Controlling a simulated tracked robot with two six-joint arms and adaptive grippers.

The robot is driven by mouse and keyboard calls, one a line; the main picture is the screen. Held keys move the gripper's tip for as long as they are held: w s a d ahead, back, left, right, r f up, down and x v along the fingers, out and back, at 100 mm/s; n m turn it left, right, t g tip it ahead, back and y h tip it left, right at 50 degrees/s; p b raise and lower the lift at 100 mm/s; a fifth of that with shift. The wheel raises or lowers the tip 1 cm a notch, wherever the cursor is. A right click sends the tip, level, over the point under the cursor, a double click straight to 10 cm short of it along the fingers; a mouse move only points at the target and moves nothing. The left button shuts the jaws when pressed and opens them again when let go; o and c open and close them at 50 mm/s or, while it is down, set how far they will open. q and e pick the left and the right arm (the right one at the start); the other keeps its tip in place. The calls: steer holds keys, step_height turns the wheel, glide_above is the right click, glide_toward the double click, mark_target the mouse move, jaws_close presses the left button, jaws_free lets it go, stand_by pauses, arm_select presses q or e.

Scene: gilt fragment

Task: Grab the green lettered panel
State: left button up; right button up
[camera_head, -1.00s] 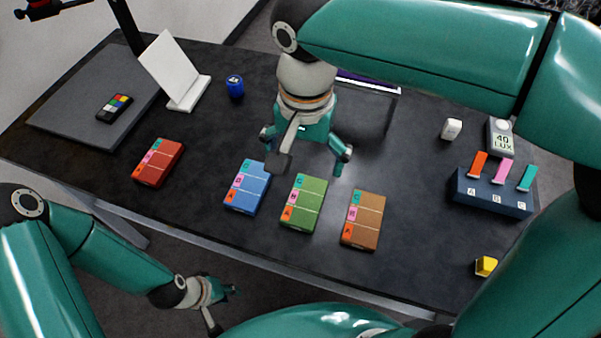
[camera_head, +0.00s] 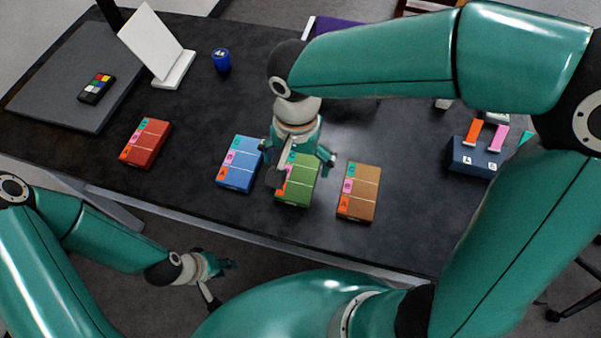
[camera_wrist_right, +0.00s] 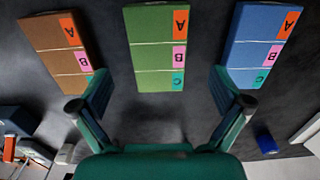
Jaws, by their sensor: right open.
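The green lettered panel (camera_head: 296,187) lies flat on the dark table between the blue and brown panels. In the right wrist view it (camera_wrist_right: 150,52) shows three sections with orange A, pink B and teal C tags. My right gripper (camera_head: 302,170) is open over the far end of the green panel. In the right wrist view its fingers (camera_wrist_right: 162,98) are spread wide, with the panel ahead between them and nothing held. My left gripper (camera_head: 221,278) is low at the left, off the table's front edge; its jaw state is unclear.
A blue panel (camera_head: 240,163) is close on the left and a brown panel (camera_head: 358,192) close on the right. A red panel (camera_head: 145,142) lies further left. A dark block with colored tabs (camera_head: 474,159) stands right. A blue cup (camera_head: 221,60) and white stand (camera_head: 172,75) are behind.

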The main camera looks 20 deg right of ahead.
mark_target(298, 177)
steer(key=shift+s+f, duration=0.1)
steer(key=shift+f, duration=2.3)
steer(key=c, duration=1.2)
